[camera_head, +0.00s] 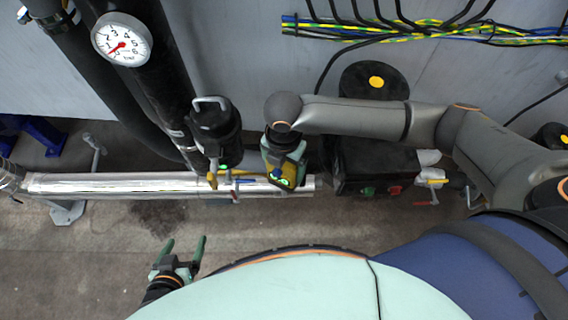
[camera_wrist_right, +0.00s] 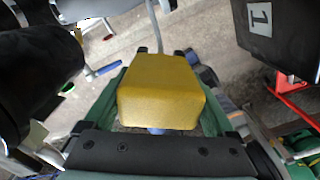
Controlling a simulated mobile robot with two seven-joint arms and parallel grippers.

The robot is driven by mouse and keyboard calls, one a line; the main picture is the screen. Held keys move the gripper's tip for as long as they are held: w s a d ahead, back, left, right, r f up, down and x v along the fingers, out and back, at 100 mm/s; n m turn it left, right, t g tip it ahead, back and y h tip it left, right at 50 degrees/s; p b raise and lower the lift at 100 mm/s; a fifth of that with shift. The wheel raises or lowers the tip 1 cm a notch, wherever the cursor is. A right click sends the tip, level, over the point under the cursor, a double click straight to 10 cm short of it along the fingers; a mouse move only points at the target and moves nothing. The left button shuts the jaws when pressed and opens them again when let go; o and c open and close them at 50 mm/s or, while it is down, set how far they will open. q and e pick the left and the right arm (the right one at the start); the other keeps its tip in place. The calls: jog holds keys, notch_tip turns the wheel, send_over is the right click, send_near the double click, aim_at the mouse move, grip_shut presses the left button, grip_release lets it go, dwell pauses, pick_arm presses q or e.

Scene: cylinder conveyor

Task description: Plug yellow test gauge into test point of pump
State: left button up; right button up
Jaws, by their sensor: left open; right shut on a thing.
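The yellow test gauge (camera_wrist_right: 160,100) shows as a yellow block between the green fingers of my right gripper (camera_wrist_right: 158,92) in the right wrist view. In the head view my right gripper (camera_head: 286,172) is shut on it, above the silver pipe and left of the black pump unit (camera_head: 372,166). Little of the gauge shows there, and its plug end is hidden. I cannot make out the test point. My left gripper (camera_head: 182,248) is open and empty at the lower left, over the floor.
A silver pipe (camera_head: 110,185) runs across at the left and centre. A black canister (camera_head: 214,120) with a handle stands left of my right gripper. A round dial (camera_head: 121,39) sits on thick black pipes. Cables (camera_head: 420,28) line the wall. A black part labelled 1 (camera_wrist_right: 260,18) is close by.

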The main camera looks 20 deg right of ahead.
jog(key=shift+f, duration=0.3)
jog(key=o, duration=1.4)
notch_tip(320, 180, up, 13)
jog(key=shift+f, duration=0.2)
jog(key=shift+s, duration=0.1)
